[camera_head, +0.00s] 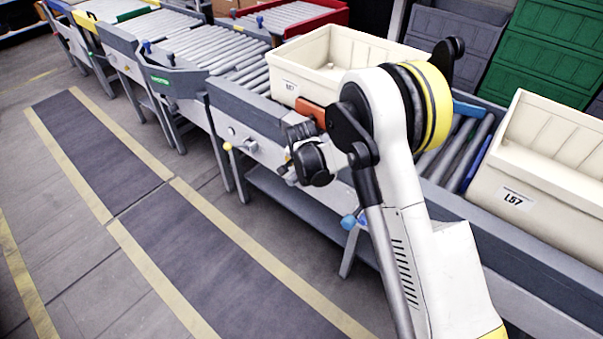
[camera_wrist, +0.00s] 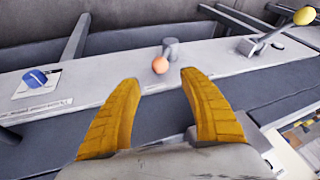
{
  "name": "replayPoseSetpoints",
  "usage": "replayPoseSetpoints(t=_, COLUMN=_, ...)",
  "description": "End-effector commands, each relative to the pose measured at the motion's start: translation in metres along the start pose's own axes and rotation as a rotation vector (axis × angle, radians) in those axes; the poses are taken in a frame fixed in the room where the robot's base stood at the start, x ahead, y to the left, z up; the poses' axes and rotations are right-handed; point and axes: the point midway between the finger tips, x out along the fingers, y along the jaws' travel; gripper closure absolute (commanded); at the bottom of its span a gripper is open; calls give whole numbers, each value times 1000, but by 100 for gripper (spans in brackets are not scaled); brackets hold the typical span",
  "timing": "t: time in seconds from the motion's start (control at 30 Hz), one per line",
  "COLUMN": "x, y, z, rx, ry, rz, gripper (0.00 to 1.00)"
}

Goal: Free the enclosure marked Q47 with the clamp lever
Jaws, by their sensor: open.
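A cream enclosure (camera_head: 338,52) sits on the roller conveyor, behind my arm. Its small label (camera_head: 290,86) is too blurred to read surely as Q47. An orange-red block (camera_head: 311,112) is at its front lower edge, partly behind my arm; I cannot tell whether it touches. In the wrist view my gripper (camera_wrist: 155,92) is open and empty, its two yellow fingers apart. An orange ball knob (camera_wrist: 160,65) beside a short grey post (camera_wrist: 170,47) lies just beyond the fingertips, between them in the picture. I cannot tell which control is the clamp lever.
A lever with a yellow knob (camera_wrist: 304,16) is at the right, and a blue knob (camera_wrist: 36,78) on a white plate at the left. A cream bin marked L57 (camera_head: 540,150) stands at the right on the conveyor. Green bins (camera_head: 555,50) stand behind. The floor at left is clear.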

Motion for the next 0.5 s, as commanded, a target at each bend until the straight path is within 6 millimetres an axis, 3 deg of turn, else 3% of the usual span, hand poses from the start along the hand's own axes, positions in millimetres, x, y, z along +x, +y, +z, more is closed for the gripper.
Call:
replayPoseSetpoints(t=0.3, x=67, y=1, z=1, rx=0, ry=1, rz=0, gripper=49)
replayPoseSetpoints(t=0.5, x=88, y=0, z=0, rx=-1, ry=1, rz=-1, gripper=49)
